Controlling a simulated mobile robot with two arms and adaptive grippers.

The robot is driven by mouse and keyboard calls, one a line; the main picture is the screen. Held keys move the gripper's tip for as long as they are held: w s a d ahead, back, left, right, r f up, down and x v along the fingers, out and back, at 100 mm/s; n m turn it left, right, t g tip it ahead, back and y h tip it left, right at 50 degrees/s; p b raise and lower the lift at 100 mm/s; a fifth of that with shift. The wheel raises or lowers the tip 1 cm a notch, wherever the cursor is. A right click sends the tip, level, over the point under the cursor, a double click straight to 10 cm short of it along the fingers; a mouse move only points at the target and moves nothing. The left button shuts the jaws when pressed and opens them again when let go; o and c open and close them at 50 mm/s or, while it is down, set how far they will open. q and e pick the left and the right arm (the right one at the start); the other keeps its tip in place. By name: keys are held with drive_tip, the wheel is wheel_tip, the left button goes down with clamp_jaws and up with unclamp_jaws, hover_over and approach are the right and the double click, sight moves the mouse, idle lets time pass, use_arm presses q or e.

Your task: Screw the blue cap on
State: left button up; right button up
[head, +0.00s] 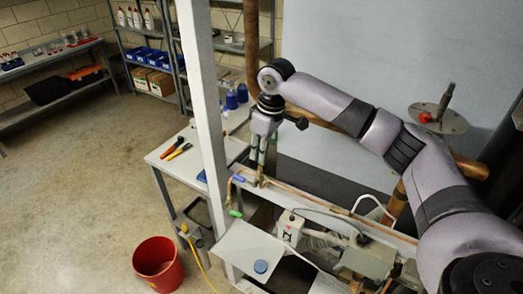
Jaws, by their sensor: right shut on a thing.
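My right gripper (258,168) reaches down at the copper pipe (320,198), with its fingers close over an upright fitting at the pipe's left end. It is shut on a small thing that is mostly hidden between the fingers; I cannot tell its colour. A small blue piece (238,178) sits on the pipework just left of the fingertips. A round blue cap-like disc (261,266) lies on the grey metal plate (240,246) below, apart from the gripper. My left gripper is not in view.
A white post (203,110) stands just left of my right gripper. A green-handled valve (235,213) is below it. Pliers-like tools (178,151) and blue bottles (236,97) lie or stand on the bench behind. A red bucket (158,264) stands on the floor, which is open at left.

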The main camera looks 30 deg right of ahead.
drive_tip(key=shift+f, duration=0.2)
drive_tip(key=shift+f, duration=0.2)
drive_tip(key=shift+f, duration=1.05)
idle(1.5)
drive_tip(key=o, duration=0.8)
drive_tip(key=shift+o, duration=0.2)
drive_tip(key=shift+c, duration=0.5)
